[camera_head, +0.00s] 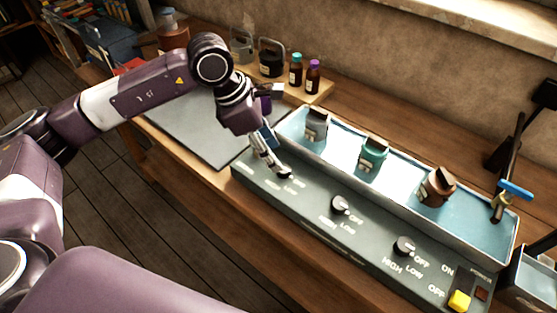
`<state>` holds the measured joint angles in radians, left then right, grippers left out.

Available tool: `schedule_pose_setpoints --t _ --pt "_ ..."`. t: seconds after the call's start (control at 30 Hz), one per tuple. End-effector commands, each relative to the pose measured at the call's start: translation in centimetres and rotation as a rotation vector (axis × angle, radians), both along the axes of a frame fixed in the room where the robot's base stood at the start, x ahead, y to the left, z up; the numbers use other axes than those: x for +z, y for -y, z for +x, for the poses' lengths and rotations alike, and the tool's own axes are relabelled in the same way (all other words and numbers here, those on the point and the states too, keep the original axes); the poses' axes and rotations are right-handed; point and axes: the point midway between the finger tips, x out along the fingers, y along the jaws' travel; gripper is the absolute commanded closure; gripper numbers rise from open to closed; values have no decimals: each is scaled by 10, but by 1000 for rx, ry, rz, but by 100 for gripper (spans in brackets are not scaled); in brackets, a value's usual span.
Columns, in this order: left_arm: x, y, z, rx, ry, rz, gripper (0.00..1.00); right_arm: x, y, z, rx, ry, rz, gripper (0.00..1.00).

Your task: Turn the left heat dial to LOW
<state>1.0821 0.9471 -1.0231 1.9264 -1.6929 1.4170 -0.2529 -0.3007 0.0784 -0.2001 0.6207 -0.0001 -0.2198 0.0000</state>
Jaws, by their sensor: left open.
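The grey control panel (315,222) runs along the front of a long water bath. The left heat dial is mostly hidden under the fingers of my left gripper (276,167). Small white lettering shows just below the fingertips, too small to read surely, and I cannot tell where the left dial points. My left gripper is open and reaches down to the panel at that dial; I cannot tell whether it touches. The middle dial (340,203) and right dial (404,246) are black knobs with white marks, beside OFF and LOW labels. My right gripper is not in view.
The bath tray (485,225) behind the panel holds a grey jar (316,124), a teal jar (373,154) and a brown jar (437,187). A yellow power switch (459,300) sits at the panel's right end.

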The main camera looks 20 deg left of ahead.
Motion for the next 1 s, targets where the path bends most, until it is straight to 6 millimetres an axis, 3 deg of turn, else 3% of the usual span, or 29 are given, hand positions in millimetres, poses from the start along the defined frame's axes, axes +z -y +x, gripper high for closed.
schedule_pose_setpoints --t 0.3,0.7,1.0 --pt "-42 18 7 -2 -2 -4 56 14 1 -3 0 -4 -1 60" --pt "-51 21 8 -1 0 -6 57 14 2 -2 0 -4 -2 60" --pt "-51 21 8 -1 0 -6 90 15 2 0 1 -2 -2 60"
